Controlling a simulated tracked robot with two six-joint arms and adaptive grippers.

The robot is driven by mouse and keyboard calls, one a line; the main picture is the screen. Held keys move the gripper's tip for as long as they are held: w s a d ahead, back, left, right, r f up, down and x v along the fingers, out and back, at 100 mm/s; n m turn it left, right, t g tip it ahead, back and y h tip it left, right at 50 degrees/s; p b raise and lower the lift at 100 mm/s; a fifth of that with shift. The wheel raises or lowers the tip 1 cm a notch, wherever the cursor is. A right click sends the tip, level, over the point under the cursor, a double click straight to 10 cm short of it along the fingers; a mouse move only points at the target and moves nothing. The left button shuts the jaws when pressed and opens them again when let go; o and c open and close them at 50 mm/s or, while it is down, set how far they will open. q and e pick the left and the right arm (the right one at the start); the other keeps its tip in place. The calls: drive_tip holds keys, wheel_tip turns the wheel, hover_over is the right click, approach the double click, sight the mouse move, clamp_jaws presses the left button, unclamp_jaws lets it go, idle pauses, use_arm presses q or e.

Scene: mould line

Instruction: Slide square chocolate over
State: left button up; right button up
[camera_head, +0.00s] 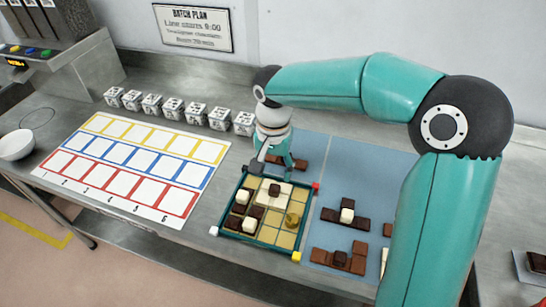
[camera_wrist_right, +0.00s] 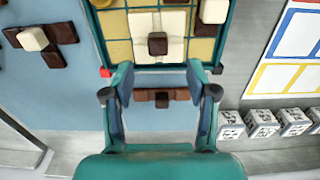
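The square chocolate, white with a dark knob, lies in the green-framed tray (camera_head: 229,236); it shows in the head view (camera_head: 268,199) and at the top of the right wrist view (camera_wrist_right: 174,22). Its dark knob (camera_wrist_right: 157,43) stands up near its middle. My right gripper (camera_head: 272,163) is at the tray's far edge. In the wrist view its fingers (camera_wrist_right: 160,75) are spread apart with nothing between the tips, just short of the tray frame. Other pieces, dark with pale knobs (camera_head: 242,197), lie along the tray's left side and front. My left gripper is not in view.
A blue mat (camera_head: 365,165) bears dark and brown pieces, including a brown bar (camera_wrist_right: 160,97) past the tray. A colored grid sheet (camera_head: 135,165) lies left, with several patterned cubes (camera_head: 172,108) behind it. My right arm covers the right side.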

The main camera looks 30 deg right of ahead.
sight(273, 187)
drive_tip(key=shift+r, duration=2.1)
